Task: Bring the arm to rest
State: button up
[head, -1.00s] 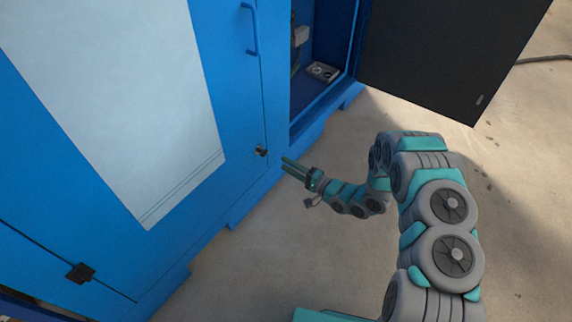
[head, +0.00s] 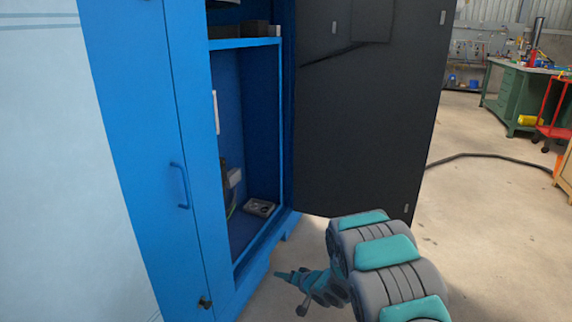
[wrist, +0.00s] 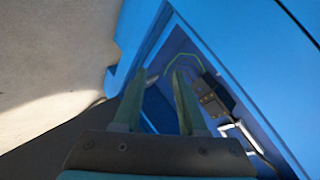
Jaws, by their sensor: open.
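My gripper (head: 284,276) is low in the head view, in front of the lower part of the blue cabinet (head: 150,150). My arm folds down to it from the lower right. In the wrist view my gripper (wrist: 158,88) has its two green fingers apart with nothing between them. Beyond the fingers the wrist view shows the open cabinet's inside, with a dark box-like part (wrist: 210,98) and a light metal frame. I cannot tell any contact between the gripper and the cabinet.
A dark cabinet door (head: 365,110) stands open behind my arm. A small grey block (head: 259,208) lies on the cabinet floor. A dark hose (head: 490,157) crosses the concrete floor. A green workbench (head: 515,95) and a red cart (head: 556,115) stand at far right, with bare floor before them.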

jog(key=s+d+r+g+h, duration=0.1)
jog(key=s+d+r+h, duration=0.3)
jog(key=d+r, duration=0.4)
jog(key=s+d+r+h, duration=0.35)
jog(key=d+r, duration=0.25)
jog(key=d, duration=0.4)
jog(key=s+d+r+g+h, duration=0.1)
jog(key=s+d+r+g, duration=0.15)
jog(key=s, duration=0.35)
jog(key=s+d+r+g+h, duration=0.1)
jog(key=s+r, duration=0.2)
jog(key=s, duration=0.3)
jog(key=s+a+r+g, duration=0.1)
jog(key=s+a+g, duration=0.1)
jog(key=s, duration=0.8)
jog(key=s+a+r+n+g+y, duration=0.1)
jog(key=s+a+r+g, duration=0.1)
jog(key=s, duration=0.9)
jog(key=s+a+r+n+g+y, duration=0.1)
jog(key=s+a+r+g, duration=0.1)
jog(key=s, duration=0.9)
jog(key=shift+s+r, duration=0.15)
jog(key=shift+r, duration=0.1)
